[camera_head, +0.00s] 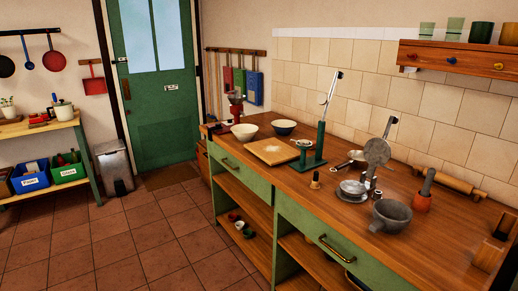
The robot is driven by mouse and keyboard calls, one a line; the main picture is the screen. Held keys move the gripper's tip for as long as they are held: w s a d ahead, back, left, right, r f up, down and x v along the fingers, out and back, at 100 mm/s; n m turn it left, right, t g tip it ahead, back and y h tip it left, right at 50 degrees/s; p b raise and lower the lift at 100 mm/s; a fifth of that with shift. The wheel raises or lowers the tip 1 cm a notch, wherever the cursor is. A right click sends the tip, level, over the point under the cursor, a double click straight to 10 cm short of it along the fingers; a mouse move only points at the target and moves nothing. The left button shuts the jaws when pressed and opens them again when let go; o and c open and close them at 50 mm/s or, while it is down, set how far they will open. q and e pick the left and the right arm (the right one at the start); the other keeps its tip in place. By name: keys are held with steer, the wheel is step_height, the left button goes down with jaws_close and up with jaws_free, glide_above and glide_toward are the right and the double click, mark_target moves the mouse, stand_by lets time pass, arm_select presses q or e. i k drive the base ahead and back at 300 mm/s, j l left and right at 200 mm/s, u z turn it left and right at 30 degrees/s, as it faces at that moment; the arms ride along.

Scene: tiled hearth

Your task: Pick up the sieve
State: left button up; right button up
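A small round dish-like thing (303,143) beside the green stand is also too small to make out. Neither of my grippers is in view.
Two bowls (244,131) and a wooden board (274,151) with pale powder are at the counter's far end. Bare wood (433,250) shows at the near right.

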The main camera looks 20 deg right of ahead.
mark_target(350, 165)
steer(key=i+j+z, duration=0.15)
steer(key=i, duration=0.35)
steer(key=i+z, duration=0.2)
steer(key=i, duration=0.3)
steer(key=i+j+z, duration=0.15)
steer(key=i, duration=0.3)
steer(key=j, duration=0.1)
